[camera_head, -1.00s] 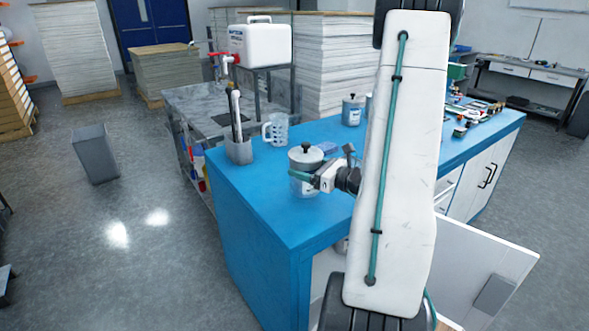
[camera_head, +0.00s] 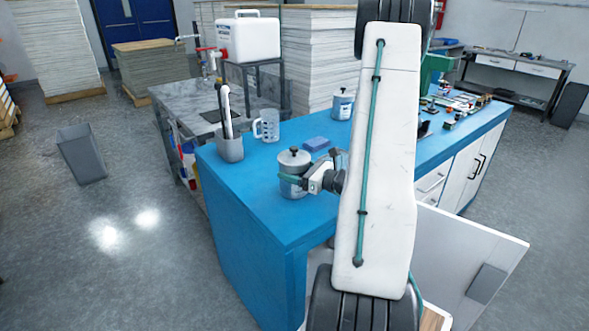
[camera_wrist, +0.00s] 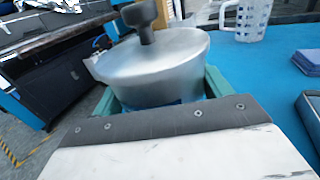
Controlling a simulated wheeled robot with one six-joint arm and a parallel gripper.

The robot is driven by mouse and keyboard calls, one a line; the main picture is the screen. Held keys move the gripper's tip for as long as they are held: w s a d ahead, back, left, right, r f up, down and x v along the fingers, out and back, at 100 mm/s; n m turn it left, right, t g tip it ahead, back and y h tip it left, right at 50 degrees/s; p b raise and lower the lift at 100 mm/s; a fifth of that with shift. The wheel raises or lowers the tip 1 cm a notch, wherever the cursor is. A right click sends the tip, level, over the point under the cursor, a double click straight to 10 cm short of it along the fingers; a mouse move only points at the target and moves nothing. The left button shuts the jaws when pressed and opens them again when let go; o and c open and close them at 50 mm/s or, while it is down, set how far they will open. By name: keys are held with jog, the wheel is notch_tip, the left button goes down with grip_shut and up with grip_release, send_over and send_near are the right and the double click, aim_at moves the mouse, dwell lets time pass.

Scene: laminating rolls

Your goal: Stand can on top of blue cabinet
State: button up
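The can (camera_head: 293,188) is a metal pot with a silver lid and a black knob, with a pale band below. It is upright over the near left part of the blue cabinet's top (camera_head: 240,205). Its base is at or just above the surface; I cannot tell if it touches. My gripper (camera_head: 291,178) has its green fingers around the can from the right. In the wrist view the can (camera_wrist: 155,65) sits between both green fingers, its lower body hidden.
A grey holder with tools (camera_head: 229,147), a clear measuring jug (camera_head: 267,126) and a blue sponge (camera_head: 316,144) stand behind the can. Another can (camera_head: 343,105) is farther back. An open white door (camera_head: 465,255) is at the right. The cabinet's front left top is clear.

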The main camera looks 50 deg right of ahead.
jog(key=o, duration=0.4)
jog(key=shift+r, duration=0.15)
jog(key=s, duration=0.4)
jog(key=s+d, duration=0.1)
jog(key=s, duration=0.7)
jog(key=shift+d, duration=0.4)
